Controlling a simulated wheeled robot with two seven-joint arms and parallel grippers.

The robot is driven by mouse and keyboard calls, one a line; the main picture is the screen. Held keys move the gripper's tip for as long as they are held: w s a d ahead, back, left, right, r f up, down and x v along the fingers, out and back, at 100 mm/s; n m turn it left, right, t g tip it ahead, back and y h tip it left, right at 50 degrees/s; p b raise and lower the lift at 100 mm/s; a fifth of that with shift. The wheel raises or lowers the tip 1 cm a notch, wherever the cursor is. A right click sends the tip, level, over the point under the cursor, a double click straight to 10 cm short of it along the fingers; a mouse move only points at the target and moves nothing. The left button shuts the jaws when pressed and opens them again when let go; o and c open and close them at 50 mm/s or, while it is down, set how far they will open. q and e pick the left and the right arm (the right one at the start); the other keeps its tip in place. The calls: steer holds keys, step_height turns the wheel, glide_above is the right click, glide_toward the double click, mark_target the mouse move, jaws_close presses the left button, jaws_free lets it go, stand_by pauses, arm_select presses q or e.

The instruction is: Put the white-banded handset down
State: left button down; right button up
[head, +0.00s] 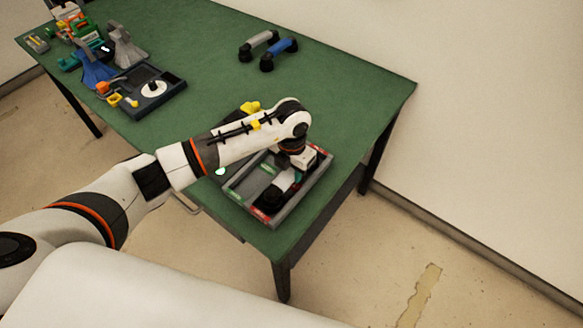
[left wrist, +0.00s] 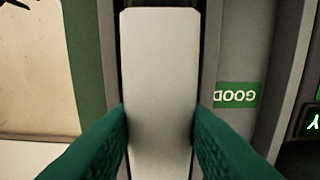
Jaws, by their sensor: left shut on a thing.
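The white-banded handset (head: 285,180) has a pale middle and dark ends, and lies within the outline of a grey divided tray (head: 303,199) at the table's near right corner. My left gripper (head: 296,174) comes down over the tray and is shut on the handset's white band. In the left wrist view, the teal fingers (left wrist: 160,135) press both sides of the white band (left wrist: 160,70). A green GOOD label (left wrist: 237,95) shows upside down to its right. Whether the handset touches the tray floor cannot be told. My right gripper is not in view.
A dark tray with a white disc (head: 153,88) and several small items sit at the left. The green table's (head: 350,100) right part is clear.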

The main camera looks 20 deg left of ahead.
mark_target(292, 170)
arm_select(q)
steer(key=shift+f, duration=0.15)
steer(key=c, duration=1)
jaws_free()
steer(key=shift+r, duration=0.3)
steer(key=shift+w+r, duration=0.1)
steer(key=shift+r, duration=0.25)
steer(key=shift+r+b, duration=1)
steer(key=shift+r, duration=4.6)
